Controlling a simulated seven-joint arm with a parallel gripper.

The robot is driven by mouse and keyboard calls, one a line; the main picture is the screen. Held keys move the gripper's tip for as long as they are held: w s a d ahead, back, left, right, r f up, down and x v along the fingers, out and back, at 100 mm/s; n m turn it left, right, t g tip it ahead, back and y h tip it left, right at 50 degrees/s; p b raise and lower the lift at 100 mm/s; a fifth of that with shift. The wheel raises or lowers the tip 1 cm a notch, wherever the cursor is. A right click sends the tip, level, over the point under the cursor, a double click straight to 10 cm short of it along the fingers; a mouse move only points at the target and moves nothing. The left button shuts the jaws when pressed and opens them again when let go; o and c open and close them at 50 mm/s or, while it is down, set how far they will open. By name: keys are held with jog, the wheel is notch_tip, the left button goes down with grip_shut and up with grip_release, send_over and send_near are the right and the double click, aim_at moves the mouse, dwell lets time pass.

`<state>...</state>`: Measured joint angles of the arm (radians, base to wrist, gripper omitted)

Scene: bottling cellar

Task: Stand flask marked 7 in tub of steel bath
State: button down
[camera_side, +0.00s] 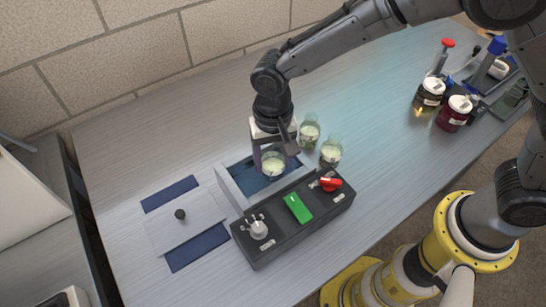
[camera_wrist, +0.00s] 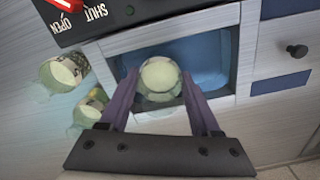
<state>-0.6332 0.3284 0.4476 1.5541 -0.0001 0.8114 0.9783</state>
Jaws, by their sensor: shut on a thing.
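My gripper (camera_side: 272,155) is shut on a clear flask (camera_side: 273,166) with pale contents. The wrist view shows this flask (camera_wrist: 161,78) between my two purple fingers (camera_wrist: 160,98). I cannot read any number on it. The flask is over or inside the blue-lined tub (camera_side: 240,178) of the steel bath, near one end of the opening. The tub (camera_wrist: 208,62) is uncovered and shows blue around the flask. I cannot tell whether the flask's base touches the tub floor.
Two similar flasks, one (camera_side: 309,132) behind the other (camera_side: 330,152), stand right of the bath. The control box (camera_side: 285,222) has a red lever (camera_side: 330,184). A knobbed plate (camera_side: 185,222) lies left over blue strips. Jars (camera_side: 430,95) stand far right.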

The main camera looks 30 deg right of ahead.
jog(key=shift+f, duration=0.25)
dwell(0.3)
grip_release()
jog(key=shift+r, duration=0.1)
jog(key=shift+r, duration=2.9)
